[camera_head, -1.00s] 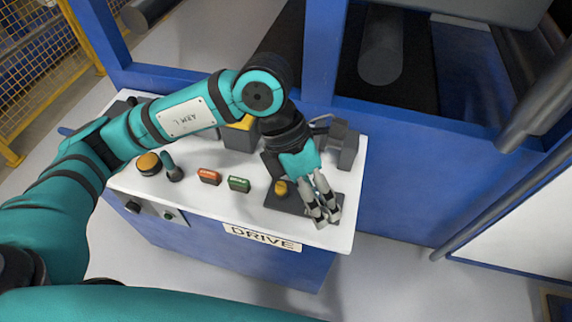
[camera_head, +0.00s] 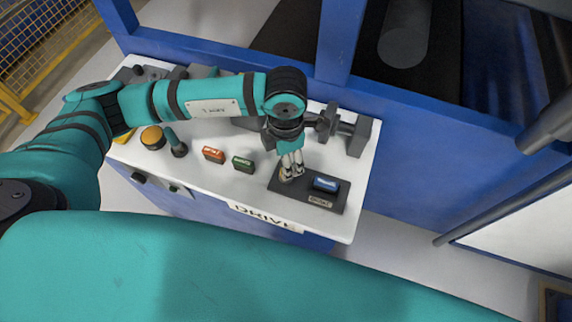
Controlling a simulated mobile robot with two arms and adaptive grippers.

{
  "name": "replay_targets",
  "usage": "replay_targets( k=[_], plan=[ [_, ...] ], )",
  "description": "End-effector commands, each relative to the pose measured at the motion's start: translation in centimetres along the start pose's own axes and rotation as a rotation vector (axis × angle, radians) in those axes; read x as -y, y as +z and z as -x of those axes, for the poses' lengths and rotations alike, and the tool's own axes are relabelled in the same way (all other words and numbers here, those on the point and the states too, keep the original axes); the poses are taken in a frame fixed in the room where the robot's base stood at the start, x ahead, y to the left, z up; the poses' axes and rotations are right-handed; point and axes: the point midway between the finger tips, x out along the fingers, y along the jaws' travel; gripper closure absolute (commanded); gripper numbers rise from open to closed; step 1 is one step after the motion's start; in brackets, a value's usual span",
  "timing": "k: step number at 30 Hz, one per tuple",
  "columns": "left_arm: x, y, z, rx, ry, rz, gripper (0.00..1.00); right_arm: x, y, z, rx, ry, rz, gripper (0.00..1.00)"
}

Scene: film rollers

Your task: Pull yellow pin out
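A dark plate (camera_head: 333,203) lies on the right part of the white DRIVE console top. My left gripper (camera_head: 291,176) points down at the plate's left end, where a yellow knob-like thing, likely the yellow pin, stood in view before. The fingers now cover that spot, so the pin is nearly or wholly hidden. The fingers look close together, but I cannot tell whether they are shut on it. A blue button (camera_head: 326,184) and a small label show on the plate, right of the fingers. My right gripper is out of view.
On the console (camera_head: 220,182), an orange-red button (camera_head: 213,155) and a green button (camera_head: 243,163) stand left of the gripper. Grey blocks (camera_head: 358,138) stand behind the plate. A blue frame rises behind.

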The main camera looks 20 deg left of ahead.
Motion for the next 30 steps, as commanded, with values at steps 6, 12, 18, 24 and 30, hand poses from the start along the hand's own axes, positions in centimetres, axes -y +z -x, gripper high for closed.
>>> replay_targets(
  k=[6,12,18,24,30],
  plan=[
    [0.1,0.0,-3.5,-0.001,-0.002,0.001,0.5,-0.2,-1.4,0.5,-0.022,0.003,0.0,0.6],
    [0.0,0.1,-4.8,0.001,-0.001,-0.002,0.5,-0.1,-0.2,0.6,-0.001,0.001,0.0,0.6],
    [0.0,0.1,-4.9,0.002,-0.001,-0.002,0.5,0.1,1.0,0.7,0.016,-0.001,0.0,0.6],
    [0.0,0.1,-4.9,0.002,-0.001,-0.001,0.67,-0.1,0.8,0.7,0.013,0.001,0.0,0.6],
    [0.0,0.1,-4.9,0.002,-0.001,-0.001,0.93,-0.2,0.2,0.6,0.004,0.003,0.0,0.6]
  ],
)
